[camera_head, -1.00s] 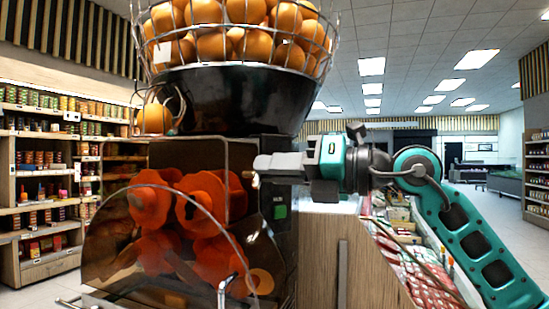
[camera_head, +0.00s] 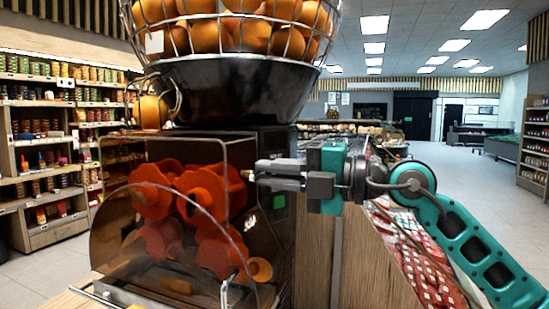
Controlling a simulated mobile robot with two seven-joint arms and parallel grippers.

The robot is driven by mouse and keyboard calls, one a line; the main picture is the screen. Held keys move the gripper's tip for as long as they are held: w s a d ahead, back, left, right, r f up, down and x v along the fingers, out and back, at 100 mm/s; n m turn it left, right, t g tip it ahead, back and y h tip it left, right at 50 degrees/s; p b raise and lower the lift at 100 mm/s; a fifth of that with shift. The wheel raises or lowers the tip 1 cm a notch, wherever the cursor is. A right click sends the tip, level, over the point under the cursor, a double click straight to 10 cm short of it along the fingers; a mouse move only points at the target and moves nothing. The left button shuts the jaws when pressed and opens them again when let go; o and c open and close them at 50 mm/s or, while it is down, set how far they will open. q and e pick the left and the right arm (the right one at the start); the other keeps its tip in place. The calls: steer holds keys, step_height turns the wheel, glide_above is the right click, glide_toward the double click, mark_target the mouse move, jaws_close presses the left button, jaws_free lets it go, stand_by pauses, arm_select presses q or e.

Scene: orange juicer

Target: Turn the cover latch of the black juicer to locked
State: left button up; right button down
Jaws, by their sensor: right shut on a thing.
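The black juicer (camera_head: 232,92) stands left of centre, with a clear curved front cover (camera_head: 120,235) over its red-orange squeezing drums (camera_head: 205,190). My right gripper (camera_head: 262,174) reaches in from the right, level, with its fingertips at the cover's upper right edge. It is shut on the small cover latch (camera_head: 249,176), which is mostly hidden between the fingers. The latch's exact angle cannot be made out. My left gripper is not in view.
A wire basket of oranges (camera_head: 235,28) tops the juicer. A green switch (camera_head: 279,201) sits just below my right gripper. A wood-sided counter with packaged goods (camera_head: 400,245) stands to the right. Stocked shelves (camera_head: 40,140) line the left; open floor lies at far right.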

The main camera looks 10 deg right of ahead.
steer(key=shift+m+p, duration=0.35)
steer(key=shift+m, duration=0.15)
steer(key=shift+f, duration=0.1)
steer(key=c, duration=1.2)
jaws_free()
steer(key=shift+o, duration=0.2)
steer(key=shift+d, duration=0.1)
